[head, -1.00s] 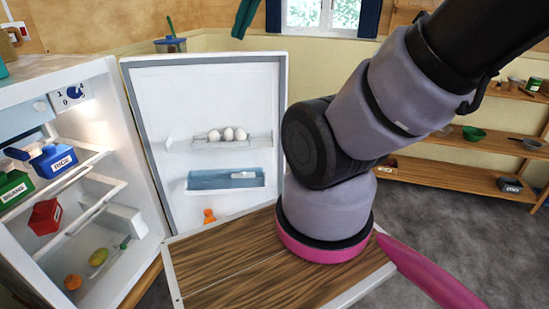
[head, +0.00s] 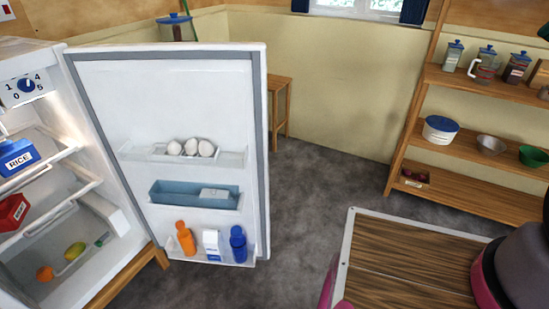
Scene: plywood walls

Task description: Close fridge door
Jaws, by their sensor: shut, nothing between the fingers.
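The fridge (head: 125,235) stands at the left with its lit inside showing. Its white door (head: 110,95) is wide open, swung out to the right of the fridge, with its inner face toward me. The door racks hold several eggs (head: 190,147), a blue tray (head: 180,194), an orange bottle (head: 185,238), a white carton (head: 212,245) and a blue bottle (head: 238,244). My gripper is out of view; only the lower part of my arm shows at the bottom right edge, clear of the door.
Inside the fridge are a blue rice box (head: 15,157), a red box (head: 12,212) and some fruit (head: 75,250). Wooden shelves (head: 480,190) stand at the right. A wooden stool (head: 280,105) is behind the door. Grey floor (head: 325,185) is clear right of the door.

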